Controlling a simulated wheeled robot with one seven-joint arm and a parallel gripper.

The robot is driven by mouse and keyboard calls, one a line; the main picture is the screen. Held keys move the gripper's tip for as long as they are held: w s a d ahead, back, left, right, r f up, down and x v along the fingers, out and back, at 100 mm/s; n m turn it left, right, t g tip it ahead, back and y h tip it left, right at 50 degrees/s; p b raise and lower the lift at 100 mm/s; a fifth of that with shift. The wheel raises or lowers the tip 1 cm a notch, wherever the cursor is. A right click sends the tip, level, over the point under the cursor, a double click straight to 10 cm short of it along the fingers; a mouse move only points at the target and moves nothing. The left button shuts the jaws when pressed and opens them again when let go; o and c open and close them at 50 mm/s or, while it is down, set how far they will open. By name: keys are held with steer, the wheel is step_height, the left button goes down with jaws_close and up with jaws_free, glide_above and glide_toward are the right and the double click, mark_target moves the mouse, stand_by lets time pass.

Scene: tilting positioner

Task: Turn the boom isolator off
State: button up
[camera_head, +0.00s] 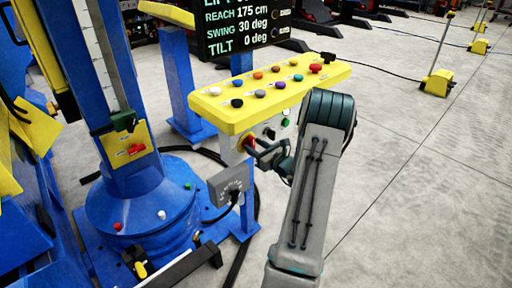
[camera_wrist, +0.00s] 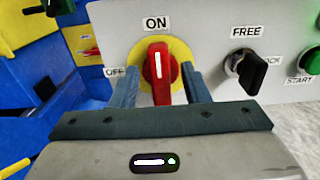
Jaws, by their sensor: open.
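A red rotary switch (camera_wrist: 159,70) on a yellow disc sits on the grey front panel in the wrist view. ON is printed above it and OFF to its left; its white line is upright, towards ON. In the head view a bit of the red switch (camera_head: 249,143) shows below the yellow console top. My gripper (camera_wrist: 160,90) is open, with one finger on each side of the red knob; I cannot tell whether they touch it. My gripper (camera_head: 265,153) also shows in the head view. No legible label names the boom isolator. Another red handle (camera_head: 136,149) sits on a yellow plate on the blue column.
A black FREE/LOCK knob (camera_wrist: 250,70) and a green START button (camera_wrist: 310,60) lie right of the switch. The yellow console top (camera_head: 225,115) carries several coloured knobs. A grey box (camera_head: 228,184) stands below left of my gripper. Open floor (camera_head: 420,200) lies right.

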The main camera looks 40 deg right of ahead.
jaws_close()
steer(key=shift+f+b, duration=0.1)
steer(key=shift+b, duration=0.25)
steer(key=n+b, duration=0.2)
steer(key=b, duration=0.1)
steer(key=n+b, duration=0.1)
steer(key=b, duration=0.1)
steer(key=shift+a+f+n, duration=0.25)
steer(key=shift+f+n, duration=0.05)
steer(key=n+b, duration=0.4)
steer(key=b, duration=0.4)
steer(key=n+b, duration=0.5)
steer(key=b, duration=0.4)
steer(key=n+b, duration=0.5)
steer(key=b, duration=0.4)
steer(key=shift+a+f, duration=0.4)
steer(key=shift+r+n+b, duration=0.15)
steer(key=shift+n+b, duration=0.15)
